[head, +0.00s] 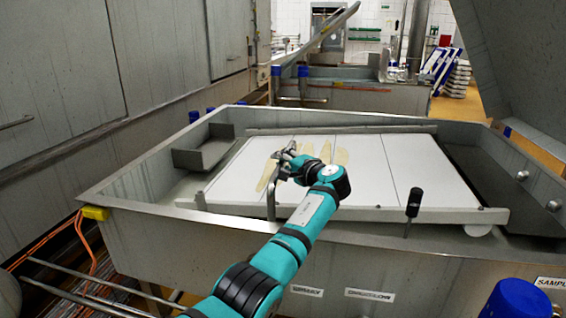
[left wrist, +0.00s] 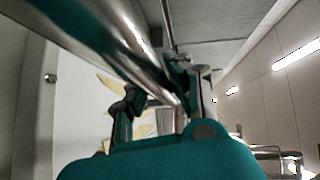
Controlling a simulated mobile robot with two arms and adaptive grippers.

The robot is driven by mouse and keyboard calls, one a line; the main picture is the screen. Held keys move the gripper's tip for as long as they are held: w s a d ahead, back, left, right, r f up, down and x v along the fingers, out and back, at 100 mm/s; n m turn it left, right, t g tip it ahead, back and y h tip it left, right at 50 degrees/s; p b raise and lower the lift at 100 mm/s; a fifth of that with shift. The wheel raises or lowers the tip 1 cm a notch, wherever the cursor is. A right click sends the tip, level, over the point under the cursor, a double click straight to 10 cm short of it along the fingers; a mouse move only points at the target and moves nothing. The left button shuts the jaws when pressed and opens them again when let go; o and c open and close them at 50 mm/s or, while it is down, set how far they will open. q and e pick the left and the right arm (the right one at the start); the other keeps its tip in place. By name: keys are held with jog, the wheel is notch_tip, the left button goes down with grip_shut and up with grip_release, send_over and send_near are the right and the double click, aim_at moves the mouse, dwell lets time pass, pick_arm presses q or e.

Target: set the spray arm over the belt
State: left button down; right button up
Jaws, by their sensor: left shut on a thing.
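The spray arm (head: 271,200) is a bent grey metal tube at the near left part of the white belt (head: 363,175). Its upper part runs over the belt to my left gripper (head: 288,163). In the left wrist view the tube (left wrist: 135,45) crosses shiny and diagonal, close to the lens. My left gripper (left wrist: 160,105) is shut on it, though the fingers partly hide the grip. The belt lies flat inside a steel trough, with yellowish patches (head: 342,156) on its surface. My right gripper is not in view.
The steel trough's rim (head: 130,206) surrounds the belt. A black-handled lever (head: 414,203) stands at its near edge. A small steel tray (head: 205,152) sits at the left inside. A blue cylinder (head: 515,300) is at the lower right. A tall steel cabinet (head: 160,60) lines the left.

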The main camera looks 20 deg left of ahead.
pick_arm(q)
jog(key=shift+f, duration=0.3)
jog(key=c, duration=1.3)
grip_release()
jog(key=shift+s, duration=0.1)
jog(key=shift+o, duration=0.7)
jog(key=shift+r, duration=0.2)
jog(key=v, duration=1.2)
jog(key=shift+f, duration=0.1)
